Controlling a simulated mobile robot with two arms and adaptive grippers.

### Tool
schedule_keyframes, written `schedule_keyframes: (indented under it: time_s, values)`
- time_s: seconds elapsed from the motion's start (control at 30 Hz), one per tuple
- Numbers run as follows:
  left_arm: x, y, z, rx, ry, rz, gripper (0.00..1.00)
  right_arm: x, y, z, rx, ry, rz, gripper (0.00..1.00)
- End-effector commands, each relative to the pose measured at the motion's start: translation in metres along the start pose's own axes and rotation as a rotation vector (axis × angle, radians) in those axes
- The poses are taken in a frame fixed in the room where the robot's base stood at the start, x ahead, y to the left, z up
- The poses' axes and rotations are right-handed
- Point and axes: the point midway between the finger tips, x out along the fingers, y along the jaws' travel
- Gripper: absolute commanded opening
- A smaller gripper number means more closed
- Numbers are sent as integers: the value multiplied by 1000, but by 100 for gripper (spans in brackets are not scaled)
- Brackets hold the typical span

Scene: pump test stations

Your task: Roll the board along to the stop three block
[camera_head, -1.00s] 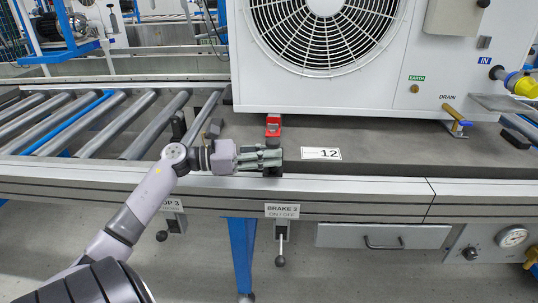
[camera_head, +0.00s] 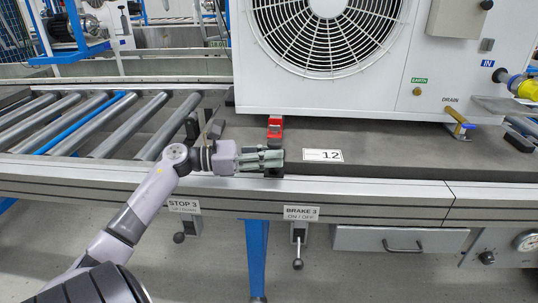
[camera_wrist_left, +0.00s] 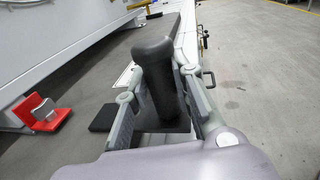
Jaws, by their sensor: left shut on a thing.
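The dark grey board (camera_head: 400,160) lies on the roller line and carries a large white fan unit (camera_head: 420,45). A white label with 12 (camera_head: 323,156) is on it. My left gripper (camera_head: 272,160) is shut on an upright black handle at the board's near left corner. The handle (camera_wrist_left: 158,75) stands between the fingers in the left wrist view. A dark upright block (camera_head: 192,125), seemingly the stop three block, stands among the rollers left of the board. A narrow gap appears between them; my wrist partly hides this area. My right gripper is out of view.
Bare rollers (camera_head: 90,128), one blue, run left. A red clamp-like piece (camera_head: 275,128) sits at the unit's foot. The STOP 3 lever (camera_head: 179,237) and BRAKE 3 lever (camera_head: 298,262) hang below the front rail. A drawer (camera_head: 400,240) is at the right.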

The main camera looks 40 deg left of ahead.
Motion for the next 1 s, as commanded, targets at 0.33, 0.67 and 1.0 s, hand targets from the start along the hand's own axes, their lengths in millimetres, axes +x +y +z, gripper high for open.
schedule_keyframes:
  time_s: [0.33, 0.67, 1.0]
  values:
    - [-17, 8, 1, 2, -1, 16, 0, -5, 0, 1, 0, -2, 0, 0]
    - [-30, 11, 0, 2, 1, 18, 0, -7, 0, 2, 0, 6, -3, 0]
    - [-43, 13, 0, 1, -1, 17, 0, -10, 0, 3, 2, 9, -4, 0]
